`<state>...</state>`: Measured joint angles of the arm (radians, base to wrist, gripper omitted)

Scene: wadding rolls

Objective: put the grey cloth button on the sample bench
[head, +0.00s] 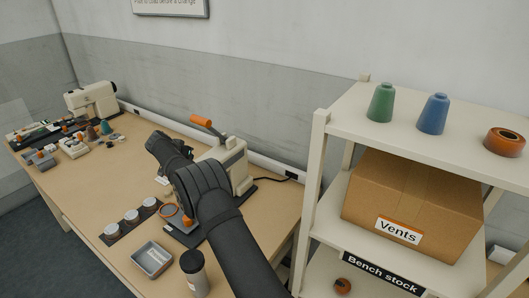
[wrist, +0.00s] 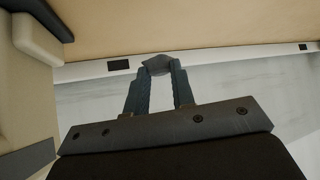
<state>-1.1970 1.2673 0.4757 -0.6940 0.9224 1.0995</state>
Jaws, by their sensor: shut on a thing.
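My gripper (wrist: 159,72) is shut on a small grey piece, the grey cloth button (wrist: 157,62), held between the fingertips in the wrist view. In the head view my dark arm reaches over the long wooden bench (head: 122,183), and its wrist end hangs above the bench's middle, left of the cream hand press (head: 238,165). The fingertips and the button are hidden behind the wrist there. The bench top shows at the top of the wrist view, with the wall below. I see no label naming the sample bench.
Jars on a dark strip (head: 114,243), a grey tray (head: 152,258) and a dark tumbler (head: 194,273) stand at the bench's near side. A sewing machine (head: 92,100) and clutter fill the far left. A shelf (head: 340,118) with cones and a box (head: 415,195) stands right.

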